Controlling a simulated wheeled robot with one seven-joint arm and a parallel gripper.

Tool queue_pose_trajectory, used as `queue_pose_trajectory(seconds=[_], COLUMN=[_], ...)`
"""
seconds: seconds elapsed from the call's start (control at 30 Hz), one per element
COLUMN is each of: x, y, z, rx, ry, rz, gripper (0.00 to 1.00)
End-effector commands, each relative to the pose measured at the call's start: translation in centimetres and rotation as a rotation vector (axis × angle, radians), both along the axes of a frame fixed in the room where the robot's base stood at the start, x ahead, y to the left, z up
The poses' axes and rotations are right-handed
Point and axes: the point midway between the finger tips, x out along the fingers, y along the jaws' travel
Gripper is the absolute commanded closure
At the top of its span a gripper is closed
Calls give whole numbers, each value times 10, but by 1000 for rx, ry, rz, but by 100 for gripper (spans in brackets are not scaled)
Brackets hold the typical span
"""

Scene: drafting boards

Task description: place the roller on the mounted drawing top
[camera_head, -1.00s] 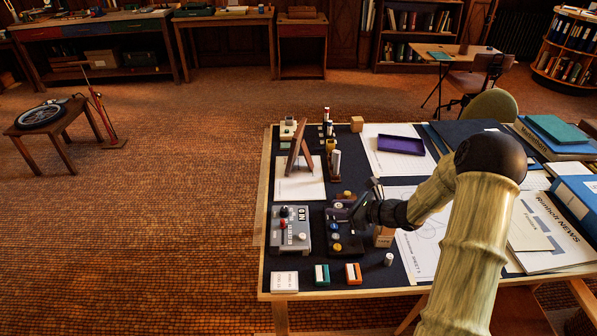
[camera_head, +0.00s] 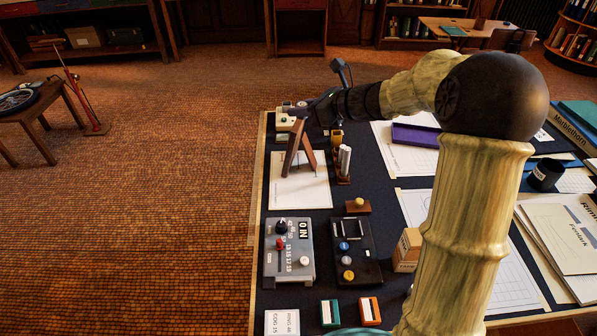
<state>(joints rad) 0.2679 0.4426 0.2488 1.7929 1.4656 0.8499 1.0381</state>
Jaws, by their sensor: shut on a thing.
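My gripper (camera_head: 304,112) is at the far left part of the desk, just above and behind the top of a small tilted wooden board on legs (camera_head: 293,147), which looks like the mounted drawing top. The board stands on a white sheet (camera_head: 300,192). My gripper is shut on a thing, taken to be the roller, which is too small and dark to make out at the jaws. I cannot tell whether it touches the board's upper edge.
A grey control box (camera_head: 289,250) and a black tray with knobs (camera_head: 353,250) lie nearer. Upright cylinders (camera_head: 344,160) stand right of the board. A purple tray (camera_head: 416,135) lies farther right. My arm hides part of the desk's right side.

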Motion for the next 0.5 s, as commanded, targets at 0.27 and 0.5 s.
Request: queue_pose_trajectory(seconds=[0.27, 0.5], x=[-2, -1], y=[5, 4], z=[9, 6], rx=[0, 1], ry=[0, 2], rz=[-2, -3], gripper=[100, 100])
